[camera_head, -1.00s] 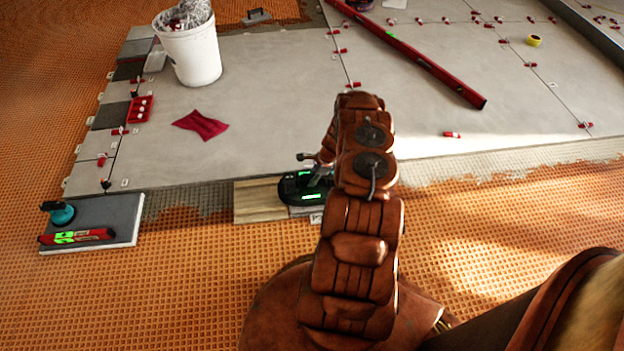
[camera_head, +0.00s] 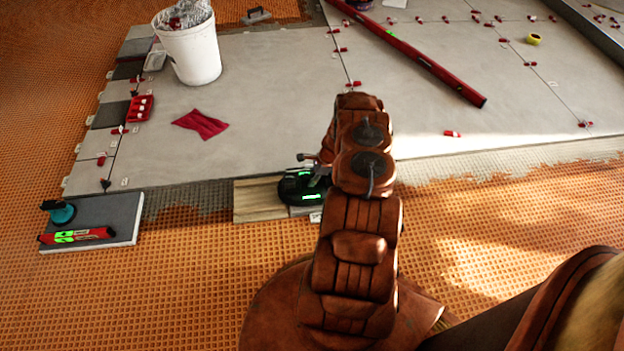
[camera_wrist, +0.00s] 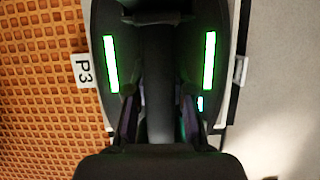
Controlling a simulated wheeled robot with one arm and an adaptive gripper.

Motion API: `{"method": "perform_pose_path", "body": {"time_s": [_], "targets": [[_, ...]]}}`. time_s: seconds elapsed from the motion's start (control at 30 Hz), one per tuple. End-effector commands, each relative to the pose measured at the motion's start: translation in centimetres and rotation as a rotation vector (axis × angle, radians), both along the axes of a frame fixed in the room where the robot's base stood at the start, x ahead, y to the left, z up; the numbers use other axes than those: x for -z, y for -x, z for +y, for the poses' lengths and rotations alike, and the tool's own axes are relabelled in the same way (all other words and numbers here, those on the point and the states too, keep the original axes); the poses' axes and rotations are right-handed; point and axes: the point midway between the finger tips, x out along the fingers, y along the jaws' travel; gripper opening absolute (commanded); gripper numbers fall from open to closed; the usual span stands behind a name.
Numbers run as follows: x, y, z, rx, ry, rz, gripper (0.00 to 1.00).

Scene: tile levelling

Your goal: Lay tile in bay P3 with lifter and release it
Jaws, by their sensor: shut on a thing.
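The lifter (camera_head: 297,188) is black with green lit bars and stands at the near edge of the tiled floor. My gripper (camera_wrist: 158,112) is shut on the lifter, whose body (camera_wrist: 155,50) fills the middle of the wrist view. Under it, a narrow pale tile (camera_head: 300,210) shows only as edges; the lifter and my arm hide most of it. I cannot tell whether it lies fully down. The bay label P3 (camera_wrist: 84,71) is left of the lifter in the wrist view, beside the orange matting.
A wood-look piece (camera_head: 259,200) lies directly left of the lifter. A grey slab (camera_head: 110,215) with a red level and teal-topped tool is at left. A white bucket (camera_head: 190,52), red cloth (camera_head: 201,123) and long red level (camera_head: 425,60) lie on the laid tiles.

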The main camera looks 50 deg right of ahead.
Motion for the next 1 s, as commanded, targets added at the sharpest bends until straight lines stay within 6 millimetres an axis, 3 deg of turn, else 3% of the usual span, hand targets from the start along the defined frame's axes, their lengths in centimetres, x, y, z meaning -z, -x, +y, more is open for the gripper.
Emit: {"method": "perform_pose_path", "body": {"time_s": [0.17,0.2,0.47,0.8,1.0], "targets": [[-0.1,-0.1,0.0,-0.001,0.001,-0.001,0.00],[-0.1,-0.1,0.0,-0.001,0.001,-0.001,0.24],[0.0,0.0,0.0,-0.001,0.001,-0.001,0.51],[0.0,0.0,0.0,-0.001,0.000,0.000,0.52],[-1.2,0.3,-0.3,-0.003,0.000,0.001,0.52]]}}
